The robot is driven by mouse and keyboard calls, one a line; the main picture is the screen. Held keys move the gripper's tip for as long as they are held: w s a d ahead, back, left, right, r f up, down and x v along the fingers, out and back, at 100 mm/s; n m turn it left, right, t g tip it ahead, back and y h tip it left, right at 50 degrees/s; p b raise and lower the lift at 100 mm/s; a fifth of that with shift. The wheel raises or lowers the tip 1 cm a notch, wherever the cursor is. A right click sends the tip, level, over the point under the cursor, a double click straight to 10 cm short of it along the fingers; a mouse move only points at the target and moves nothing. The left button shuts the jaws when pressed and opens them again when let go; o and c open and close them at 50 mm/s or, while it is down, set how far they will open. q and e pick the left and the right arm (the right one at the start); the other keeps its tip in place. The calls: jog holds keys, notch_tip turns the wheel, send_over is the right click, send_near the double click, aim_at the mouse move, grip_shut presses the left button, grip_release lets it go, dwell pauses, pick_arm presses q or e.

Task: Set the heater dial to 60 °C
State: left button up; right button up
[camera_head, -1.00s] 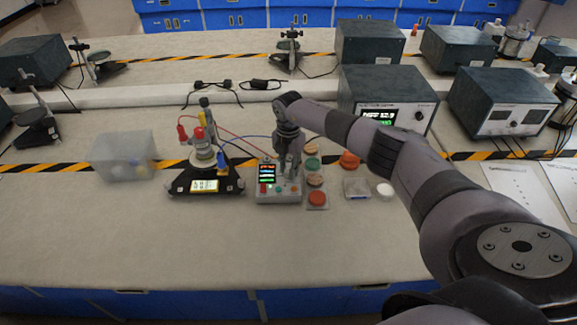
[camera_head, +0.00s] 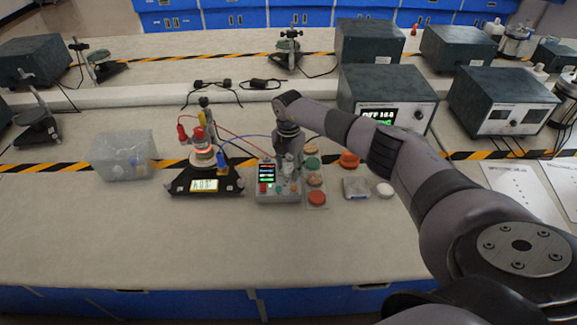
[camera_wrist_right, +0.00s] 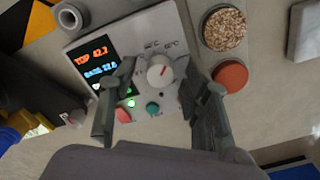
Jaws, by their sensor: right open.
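The heater dial (camera_wrist_right: 159,70) is a white round knob with a red pointer mark on a light grey control box (camera_head: 280,195). In the right wrist view it sits between the fingers of my right gripper (camera_wrist_right: 160,78), which is open. One finger stands on each side, with gaps that look clear, so I cannot see contact. In the head view my right gripper (camera_head: 287,165) points down over the box and hides the dial. The box's screen (camera_wrist_right: 94,60) reads about "TOP 42.7" in orange, with a blue line below. A "60°C" label seems to be printed above the dial. My left gripper is not in view.
A red button (camera_wrist_right: 122,115) and a teal button (camera_wrist_right: 152,109) lie below the dial, close to the fingers. Left of the box stands a heater stand (camera_head: 205,180) with clipped wires. Dishes of coloured material (camera_head: 317,198) stand close on the right.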

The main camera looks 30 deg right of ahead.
aim_at(289, 169)
notch_tip(289, 169, up, 12)
dwell(0.5)
dwell(0.5)
